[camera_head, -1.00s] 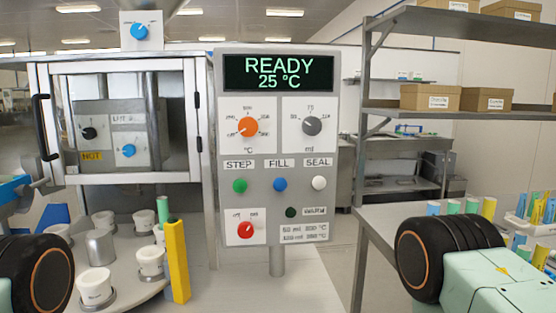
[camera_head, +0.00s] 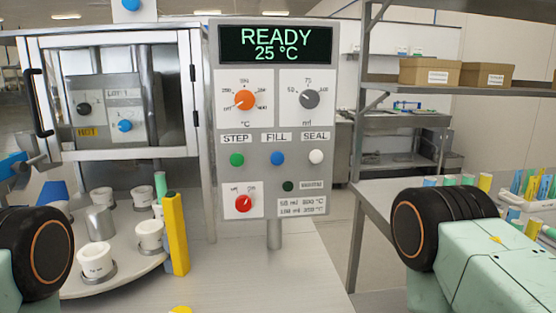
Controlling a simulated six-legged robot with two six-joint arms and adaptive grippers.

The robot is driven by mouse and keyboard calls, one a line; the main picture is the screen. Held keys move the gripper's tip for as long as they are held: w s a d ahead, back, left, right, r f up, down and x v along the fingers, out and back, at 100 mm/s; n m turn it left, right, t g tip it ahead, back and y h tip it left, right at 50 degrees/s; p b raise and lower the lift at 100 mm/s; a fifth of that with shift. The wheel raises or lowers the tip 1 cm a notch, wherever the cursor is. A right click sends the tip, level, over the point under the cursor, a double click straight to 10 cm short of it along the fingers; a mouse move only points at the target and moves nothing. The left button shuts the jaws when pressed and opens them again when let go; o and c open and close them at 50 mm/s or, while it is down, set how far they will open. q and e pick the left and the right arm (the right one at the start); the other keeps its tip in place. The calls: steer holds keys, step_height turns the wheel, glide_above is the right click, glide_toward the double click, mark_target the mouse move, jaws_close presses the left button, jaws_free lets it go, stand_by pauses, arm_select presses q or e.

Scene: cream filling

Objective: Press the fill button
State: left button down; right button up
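The blue fill button (camera_head: 277,158) sits under the FILL label on the grey control panel (camera_head: 266,190). It lies between the green STEP button (camera_head: 237,160) and the white SEAL button (camera_head: 316,157). Nothing covers or touches it. The display (camera_head: 276,45) reads READY and 25 °C. Parts of my two arms show at the lower left and lower right, but neither gripper is in view.
Left of the panel is a glass-doored cabinet (camera_head: 196,90). A metal table (camera_head: 375,205) and shelves stand right. A yellow piece (camera_head: 180,310) shows at the bottom edge.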

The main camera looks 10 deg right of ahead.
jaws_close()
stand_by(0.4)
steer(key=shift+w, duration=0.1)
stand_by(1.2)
